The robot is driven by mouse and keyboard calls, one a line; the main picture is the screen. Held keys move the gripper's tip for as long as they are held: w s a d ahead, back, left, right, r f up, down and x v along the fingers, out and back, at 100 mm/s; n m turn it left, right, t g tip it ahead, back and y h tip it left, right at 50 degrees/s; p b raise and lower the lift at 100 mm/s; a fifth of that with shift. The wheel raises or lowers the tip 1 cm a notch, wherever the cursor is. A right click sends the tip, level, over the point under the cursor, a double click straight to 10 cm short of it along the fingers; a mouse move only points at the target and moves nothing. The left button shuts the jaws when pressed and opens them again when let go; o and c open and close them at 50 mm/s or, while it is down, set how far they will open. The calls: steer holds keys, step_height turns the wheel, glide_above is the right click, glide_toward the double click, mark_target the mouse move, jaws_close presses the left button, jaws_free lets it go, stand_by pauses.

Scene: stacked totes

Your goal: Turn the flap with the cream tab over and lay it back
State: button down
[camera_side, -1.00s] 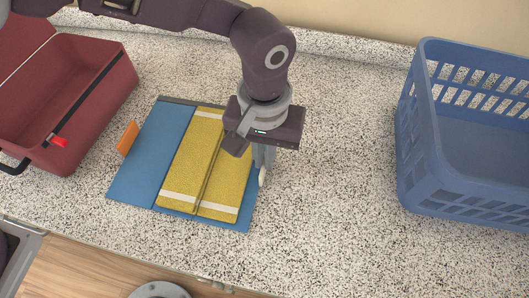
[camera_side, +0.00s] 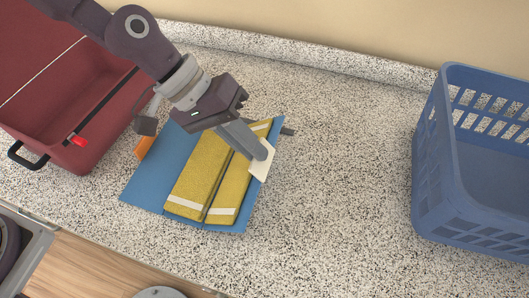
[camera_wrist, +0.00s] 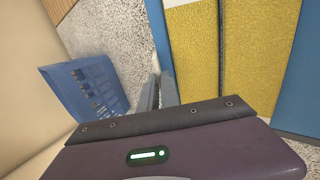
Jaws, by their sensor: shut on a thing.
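A blue sheet (camera_side: 160,180) lies flat on the counter with a yellow folded cloth (camera_side: 196,175) on it, in two long panels with white end stripes. The cream tab (camera_side: 263,164) is at the sheet's right edge, beside the right yellow panel. My gripper (camera_side: 264,154) reaches down over the yellow cloth from the upper left, tilted, its fingers shut on the cream tab. In the wrist view the yellow cloth (camera_wrist: 186,50) fills the upper middle; I cannot make out the tab there. The fingers partly hide the right panel.
An orange tab (camera_side: 144,147) stands at the sheet's left edge, a grey tab (camera_side: 287,131) at its far right corner. An open red case (camera_side: 60,110) is close on the left. A blue basket (camera_side: 432,165) is on the right, with bare counter between.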

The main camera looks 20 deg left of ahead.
steer(key=shift+a+r, duration=0.2)
steer(key=shift+a, duration=0.25)
steer(key=a, duration=0.7)
steer(key=shift+s+a, duration=0.15)
steer(key=shift+a, duration=0.1)
steer(key=a+h, duration=0.2)
steer(key=h, duration=0.1)
steer(key=shift+a+f, duration=0.15)
steer(key=shift+f, duration=0.2)
steer(key=shift+s+a+f, duration=0.1)
steer(key=shift+a+f, duration=0.2)
steer(key=shift+a, duration=0.1)
steer(key=shift+s, duration=0.1)
steer(key=c, duration=1.4)
jaws_free()
steer(key=shift+f, duration=0.1)
steer(key=shift+c, duration=0.9)
